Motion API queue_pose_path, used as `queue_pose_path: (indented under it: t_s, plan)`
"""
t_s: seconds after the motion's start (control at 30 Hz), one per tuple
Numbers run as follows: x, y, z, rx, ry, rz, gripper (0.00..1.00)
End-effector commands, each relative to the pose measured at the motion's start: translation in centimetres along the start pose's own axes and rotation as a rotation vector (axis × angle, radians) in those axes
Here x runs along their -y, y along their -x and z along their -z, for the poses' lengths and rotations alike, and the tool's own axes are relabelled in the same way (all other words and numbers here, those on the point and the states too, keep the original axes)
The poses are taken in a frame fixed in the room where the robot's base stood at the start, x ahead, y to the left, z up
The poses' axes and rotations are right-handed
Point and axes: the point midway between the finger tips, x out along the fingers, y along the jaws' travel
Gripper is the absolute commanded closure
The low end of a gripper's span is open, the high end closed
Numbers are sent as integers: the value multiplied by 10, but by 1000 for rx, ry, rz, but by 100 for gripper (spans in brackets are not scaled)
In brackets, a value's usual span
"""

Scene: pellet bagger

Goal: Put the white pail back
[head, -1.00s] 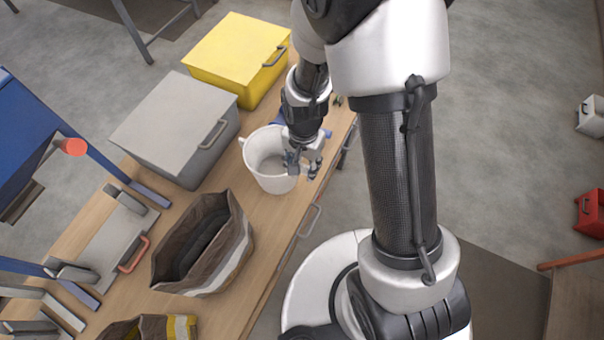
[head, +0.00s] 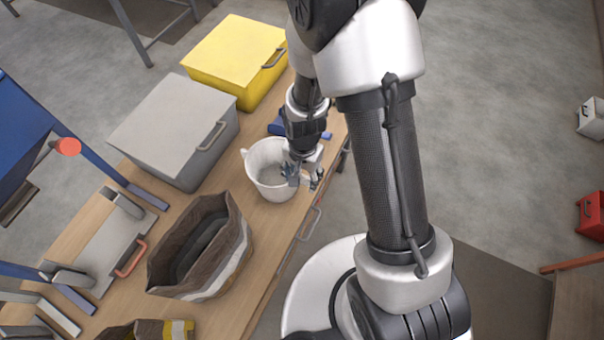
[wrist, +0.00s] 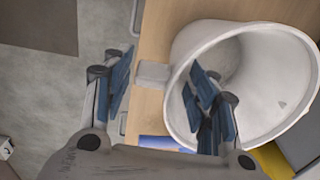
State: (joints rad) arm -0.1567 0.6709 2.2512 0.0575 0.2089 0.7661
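The white pail (head: 267,185) stands upright on the wooden bench, beside the grey box and behind the brown bag. In the wrist view the pail (wrist: 205,37) shows its open mouth, with a pale tab (wrist: 153,74) sticking out from its rim. My gripper (head: 303,178) is at the pail's right side. In the wrist view my gripper (wrist: 158,88) is open, its fingers wide apart. One finger is over or inside the pail's mouth, the other outside it, and the tab lies between them without visible contact. Part of the pail's right side is hidden by the gripper.
A grey box (head: 170,125) and a yellow box (head: 232,58) stand behind the pail. An open brown bag (head: 200,255) is in front of it. A blue object (head: 284,125) lies on the bench near my wrist. Drawer handles line the bench's right edge.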

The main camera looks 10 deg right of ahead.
Motion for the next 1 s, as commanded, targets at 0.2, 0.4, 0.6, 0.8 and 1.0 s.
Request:
queue_pose_path:
  t_s: [0.2,0.4,0.6,0.8,1.0]
  plan:
    - [0,0,0,0,0,0,38]
    - [0,2,0,0,0,0,38]
    - [1,27,1,-3,0,3,38]
    - [1,72,1,-4,0,4,38]
    - [1,107,1,-3,0,3,38]
